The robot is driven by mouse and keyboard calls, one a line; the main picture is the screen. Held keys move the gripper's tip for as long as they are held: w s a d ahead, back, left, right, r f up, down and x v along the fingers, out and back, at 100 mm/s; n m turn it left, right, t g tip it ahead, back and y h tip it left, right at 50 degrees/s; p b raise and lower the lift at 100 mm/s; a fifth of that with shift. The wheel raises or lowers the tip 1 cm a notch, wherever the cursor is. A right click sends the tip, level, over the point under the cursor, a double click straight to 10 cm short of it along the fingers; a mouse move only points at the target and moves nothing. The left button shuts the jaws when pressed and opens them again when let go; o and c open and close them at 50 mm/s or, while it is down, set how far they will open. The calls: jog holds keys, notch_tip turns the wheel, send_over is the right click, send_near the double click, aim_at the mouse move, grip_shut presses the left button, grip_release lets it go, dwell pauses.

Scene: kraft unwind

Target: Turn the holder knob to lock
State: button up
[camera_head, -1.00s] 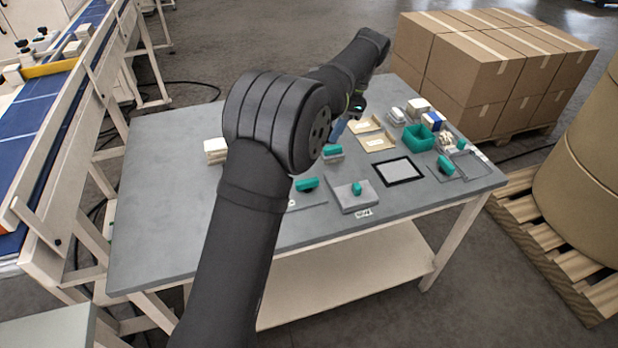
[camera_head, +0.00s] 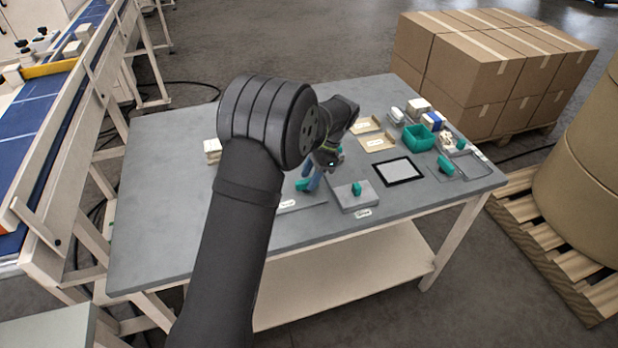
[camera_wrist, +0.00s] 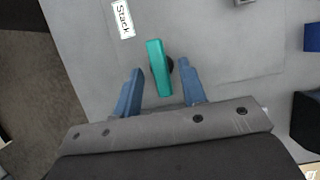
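A teal bar-shaped knob (camera_wrist: 158,68) on a dark round pivot shows in the wrist view, on a grey plate beside a white label reading "Stack" (camera_wrist: 123,18). The same teal knob (camera_head: 302,185) is partly hidden by my gripper in the head view. My gripper (camera_wrist: 160,68) is open, its two blue fingers on either side of the knob with gaps visible. I cannot tell how far the fingertips are above the plate. Another teal knob (camera_head: 356,188) stands upright on a grey block to the right. No view shows lettering that marks the holder.
A black-framed panel (camera_head: 398,171), a teal bin (camera_head: 419,138), cardboard trays (camera_head: 377,142) and another teal knob (camera_head: 446,165) lie to the right on the grey table (camera_head: 160,230). A white stack (camera_head: 212,146) is at left.

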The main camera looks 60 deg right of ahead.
jog(key=shift+w+a+f, duration=0.15)
jog(key=shift+w+f, duration=0.05)
jog(key=shift+f, duration=0.35)
grip_shut()
